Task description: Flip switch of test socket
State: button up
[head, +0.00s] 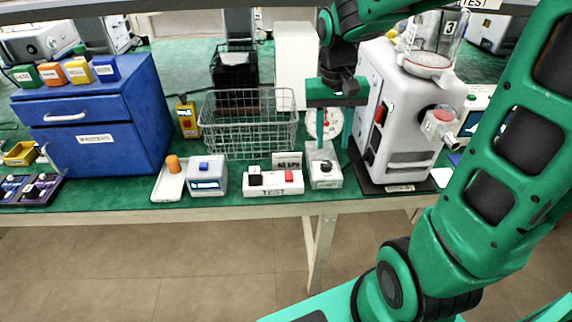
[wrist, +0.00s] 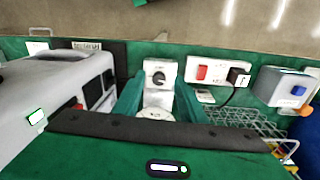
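The test socket (head: 273,188) is a white strip marked TEST near the table's front edge. It carries a red switch (head: 289,176) on the right and a black plug (head: 255,178) on the left. In the wrist view the socket (wrist: 218,68) shows right of my fingers, with its red switch (wrist: 202,72) and the plug (wrist: 238,76) with a black cord. My gripper (head: 327,140) points down, right of and behind the socket. Its fingers are apart, with nothing visibly held; in the wrist view (wrist: 158,84) a gauge unit shows between them. Which way the switch is tipped is unclear.
The gauge unit (head: 323,177) with a black knob stands right of the socket. A 40 kPa card (head: 287,160) and wire basket (head: 250,140) are behind it. A blue-button box (head: 207,178) is left, the white pump (head: 390,130) right.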

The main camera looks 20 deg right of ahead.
send_over(289, 172)
notch_tip(289, 172, down, 2)
jog(key=shift+n+y, duration=0.4)
notch_tip(289, 172, down, 11)
jog(key=shift+w, duration=0.1)
